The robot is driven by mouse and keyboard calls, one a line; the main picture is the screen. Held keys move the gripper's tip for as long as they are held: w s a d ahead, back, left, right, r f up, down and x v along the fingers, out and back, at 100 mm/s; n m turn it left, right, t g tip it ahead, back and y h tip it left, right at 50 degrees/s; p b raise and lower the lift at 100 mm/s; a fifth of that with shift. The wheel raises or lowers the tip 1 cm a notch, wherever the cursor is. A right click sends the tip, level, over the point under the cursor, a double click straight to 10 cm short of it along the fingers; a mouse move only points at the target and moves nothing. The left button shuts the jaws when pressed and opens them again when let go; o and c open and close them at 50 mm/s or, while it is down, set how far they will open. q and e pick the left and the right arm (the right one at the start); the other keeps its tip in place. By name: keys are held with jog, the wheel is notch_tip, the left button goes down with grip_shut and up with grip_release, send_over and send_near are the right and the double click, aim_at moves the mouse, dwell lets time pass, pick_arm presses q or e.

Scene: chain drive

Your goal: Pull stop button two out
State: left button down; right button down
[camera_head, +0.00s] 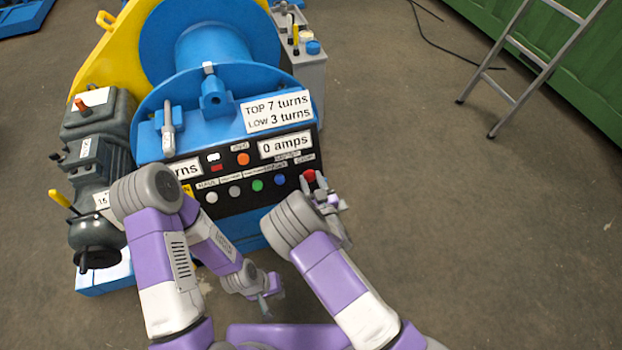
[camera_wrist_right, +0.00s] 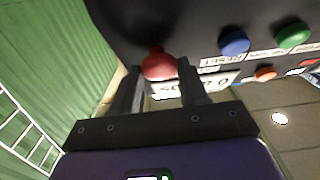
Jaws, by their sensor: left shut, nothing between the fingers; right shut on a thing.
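The red stop button (camera_head: 308,176) sits at the right end of the black control panel, its label only partly readable. My right gripper (camera_head: 316,186) is at this button. In the right wrist view the red button (camera_wrist_right: 158,65) shows at the fingertips of my right gripper (camera_wrist_right: 160,75), which is shut on it. Whether the button is pressed in or out cannot be told. My left gripper (camera_head: 266,302) is shut and empty, low in front of the machine and apart from the panel.
The panel (camera_head: 232,208) also carries blue (camera_head: 279,180), green (camera_head: 257,186), orange (camera_head: 243,159) and white buttons. A dark motor (camera_head: 95,150) stands at the left. A ladder (camera_head: 520,55) leans by a green container (camera_head: 590,75).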

jog(key=c, duration=0.6)
grip_release()
jog(key=shift+s, duration=0.1)
jog(key=p+v, duration=0.1)
jog(key=v, duration=0.6)
jog(key=shift+s+d+r, duration=0.1)
jog(key=shift+s, duration=0.2)
jog(key=s+d+f+m+g+h+p, duration=0.3)
jog(key=s+d+f+m+g+h, duration=0.3)
jog(key=d+f+g, duration=0.4)
jog(key=s+a+g+y+p, duration=0.1)
jog(key=s+g, duration=0.1)
jog(key=s, duration=0.3)
jog(key=s+a+r+g+y, duration=0.1)
jog(key=s+g+y, duration=0.1)
jog(key=s, duration=0.3)
jog(key=s+a+g+y+p, duration=0.1)
jog(key=s+g, duration=0.1)
jog(key=s, duration=0.3)
jog(key=shift+s+a+r+g+y+p, duration=0.1)
jog(key=shift+s+r+g+y+p, duration=0.2)
jog(key=shift+s+r+g, duration=0.1)
